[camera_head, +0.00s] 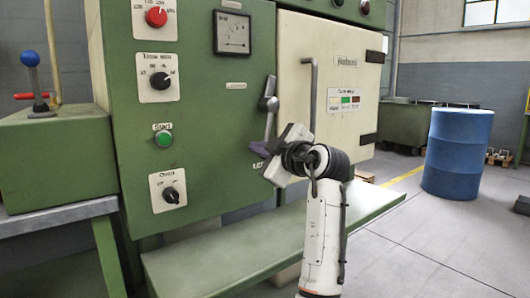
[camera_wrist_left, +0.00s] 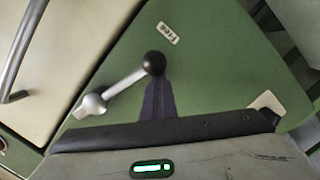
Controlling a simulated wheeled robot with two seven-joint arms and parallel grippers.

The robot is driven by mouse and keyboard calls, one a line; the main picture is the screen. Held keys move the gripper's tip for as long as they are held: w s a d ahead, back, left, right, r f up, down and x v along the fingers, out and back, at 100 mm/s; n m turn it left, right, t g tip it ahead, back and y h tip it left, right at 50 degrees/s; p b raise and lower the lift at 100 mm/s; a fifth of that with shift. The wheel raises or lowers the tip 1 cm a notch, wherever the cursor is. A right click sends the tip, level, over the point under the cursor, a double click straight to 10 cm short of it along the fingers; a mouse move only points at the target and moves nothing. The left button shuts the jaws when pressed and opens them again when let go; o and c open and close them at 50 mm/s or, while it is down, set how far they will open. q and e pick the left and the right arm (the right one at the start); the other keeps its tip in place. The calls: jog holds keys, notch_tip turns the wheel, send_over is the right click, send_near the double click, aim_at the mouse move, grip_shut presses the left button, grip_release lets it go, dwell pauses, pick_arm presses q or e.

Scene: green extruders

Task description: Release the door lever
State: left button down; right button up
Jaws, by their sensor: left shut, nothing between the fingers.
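The door lever (camera_head: 270,118) is on the green cabinet front, just left of the cream door (camera_head: 345,100). Its rod hangs down from the grey hub. In the left wrist view the lever (camera_wrist_left: 122,84) has a pale rod and a black ball knob (camera_wrist_left: 153,62), close to a small label reading "Free" (camera_wrist_left: 167,32). My left gripper (camera_head: 259,149) is at the lever's lower end, its dark fingers shut and empty. The fingers (camera_wrist_left: 158,100) point at the knob in the wrist view; I cannot tell whether they touch it. My right gripper is not in view.
A vertical bar handle (camera_head: 313,90) stands on the door, near my left wrist. A green ledge (camera_head: 225,258) juts out below the cabinet. Knobs and a green start button (camera_head: 164,139) are to the left. A blue barrel (camera_head: 457,155) stands on open floor at right.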

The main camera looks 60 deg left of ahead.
pick_arm(q)
jog(key=shift+w+d+f, duration=0.15)
jog(key=shift+w, duration=0.1)
